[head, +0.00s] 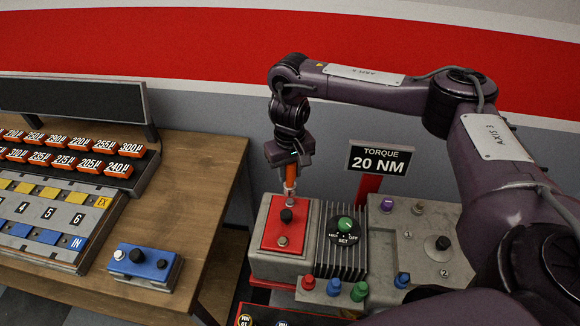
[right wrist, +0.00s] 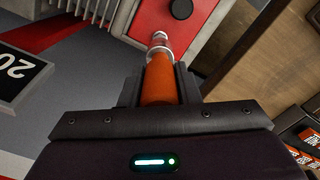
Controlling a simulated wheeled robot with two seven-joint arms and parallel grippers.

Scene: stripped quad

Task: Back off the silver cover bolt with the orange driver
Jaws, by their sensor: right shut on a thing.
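My right gripper (head: 288,157) points down and is shut on the orange driver (head: 291,174), which stands nearly upright. The driver also shows in the right wrist view (right wrist: 160,82), held between the jaws, with its silver tip end (right wrist: 160,42) against or just over the red cover (right wrist: 176,20). In the head view the tip is at the far end of the red cover (head: 303,225); what lies under it is hidden. A silver bolt (head: 282,241) shows at the cover's near end, with a black knob (head: 287,216) between. My left gripper is not in view.
A finned block with a green SET knob (head: 345,225) stands right of the cover, with a torque sign reading 20 NM (head: 379,160) behind. Coloured knobs (head: 333,287) line the front. A blue button box (head: 143,266) sits on the wooden table at left.

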